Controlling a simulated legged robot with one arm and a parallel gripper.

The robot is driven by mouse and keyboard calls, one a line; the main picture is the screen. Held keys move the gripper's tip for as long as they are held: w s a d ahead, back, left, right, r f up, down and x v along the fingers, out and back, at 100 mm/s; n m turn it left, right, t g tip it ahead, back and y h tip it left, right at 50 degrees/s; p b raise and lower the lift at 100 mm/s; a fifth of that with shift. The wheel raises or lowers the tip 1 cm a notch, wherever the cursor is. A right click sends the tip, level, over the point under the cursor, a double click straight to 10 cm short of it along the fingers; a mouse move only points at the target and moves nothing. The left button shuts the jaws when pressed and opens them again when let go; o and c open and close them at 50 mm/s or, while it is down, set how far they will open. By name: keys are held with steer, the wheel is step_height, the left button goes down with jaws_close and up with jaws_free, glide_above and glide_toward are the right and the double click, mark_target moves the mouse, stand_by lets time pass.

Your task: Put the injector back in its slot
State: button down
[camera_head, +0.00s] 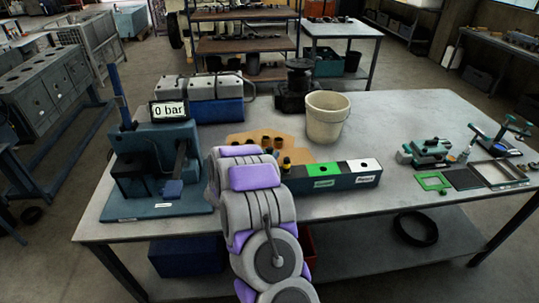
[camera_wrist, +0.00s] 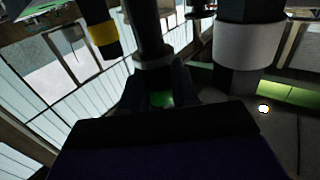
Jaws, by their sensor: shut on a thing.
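My gripper (camera_wrist: 158,88) is shut on a dark cylindrical piece with a grey collar, which I take to be the injector (camera_wrist: 148,35). It stands up between the jaws in the wrist view. In the head view my arm hides the gripper and the held piece. A long dark rack (camera_head: 318,184) lies on the table just right of my arm, with a green section and a white section on top; their labels are too small to read. Whether the injector touches any slot cannot be told.
A test stand (camera_head: 160,160) reading "0 bar" is on the left. A cream bucket (camera_head: 326,118) and brown board (camera_head: 285,143) stand behind the rack. Green tools (camera_head: 428,152) lie at right. In the wrist view, a yellow-banded dark piece (camera_wrist: 103,33) and a white-banded cylinder (camera_wrist: 248,45) are close by.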

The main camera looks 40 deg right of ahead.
steer(key=shift+f, duration=1.5)
stand_by(0.4)
steer(key=shift+f, duration=1.15)
stand_by(0.4)
steer(key=shift+c, duration=2.1)
jaws_free()
steer(key=shift+r, duration=0.15)
